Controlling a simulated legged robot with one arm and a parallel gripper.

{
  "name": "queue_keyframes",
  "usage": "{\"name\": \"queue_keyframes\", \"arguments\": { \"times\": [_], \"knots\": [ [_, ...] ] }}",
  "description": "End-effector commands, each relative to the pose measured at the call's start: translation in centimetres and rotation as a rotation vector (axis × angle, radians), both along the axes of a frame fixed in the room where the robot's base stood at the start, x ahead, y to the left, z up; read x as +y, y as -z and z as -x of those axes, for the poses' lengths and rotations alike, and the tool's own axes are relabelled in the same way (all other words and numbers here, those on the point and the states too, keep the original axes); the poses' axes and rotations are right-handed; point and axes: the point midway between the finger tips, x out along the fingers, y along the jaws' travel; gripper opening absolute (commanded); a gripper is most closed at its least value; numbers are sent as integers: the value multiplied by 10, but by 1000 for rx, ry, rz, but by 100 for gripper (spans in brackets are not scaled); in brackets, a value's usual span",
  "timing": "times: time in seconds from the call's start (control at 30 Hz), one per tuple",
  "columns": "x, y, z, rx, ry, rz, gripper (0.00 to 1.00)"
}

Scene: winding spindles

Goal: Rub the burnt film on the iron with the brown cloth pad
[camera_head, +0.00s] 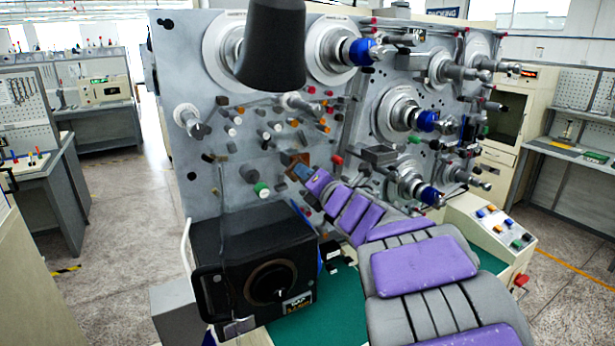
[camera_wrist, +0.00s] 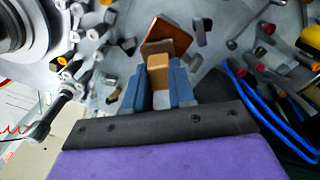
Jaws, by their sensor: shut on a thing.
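My gripper (camera_head: 303,172) reaches up to the face of the grey spindle machine. In the wrist view its two blue fingers (camera_wrist: 159,84) are closed on a tan-brown block (camera_wrist: 158,65), which I take to be the brown cloth pad. A dark brown plate (camera_wrist: 157,46) lies across just beyond the fingertips. Behind it is a tilted orange-brown square (camera_wrist: 170,32); I cannot tell whether it belongs to the pad or whether they touch. In the head view a small brown patch (camera_head: 290,158) shows at the gripper's tip. I cannot pick out the iron or its burnt film with certainty.
The machine panel (camera_head: 232,150) carries many protruding knobs and pegs around my gripper, with large spindles (camera_head: 402,115) to the right. A black box (camera_head: 255,262) with a round dial stands below left on a green surface (camera_head: 335,312). Blue cables (camera_wrist: 262,110) run right of my fingers.

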Motion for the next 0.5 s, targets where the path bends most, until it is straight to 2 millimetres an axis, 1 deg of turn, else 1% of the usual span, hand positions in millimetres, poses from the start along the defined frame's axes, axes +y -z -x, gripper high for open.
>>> {"name": "queue_keyframes", "arguments": {
  "times": [0.1, 0.5],
  "knots": [
    [-8, 0, 10, -1, 2, 1, 0],
    [-29, 0, 40, 0, 3, 0, 0]
  ]
}}
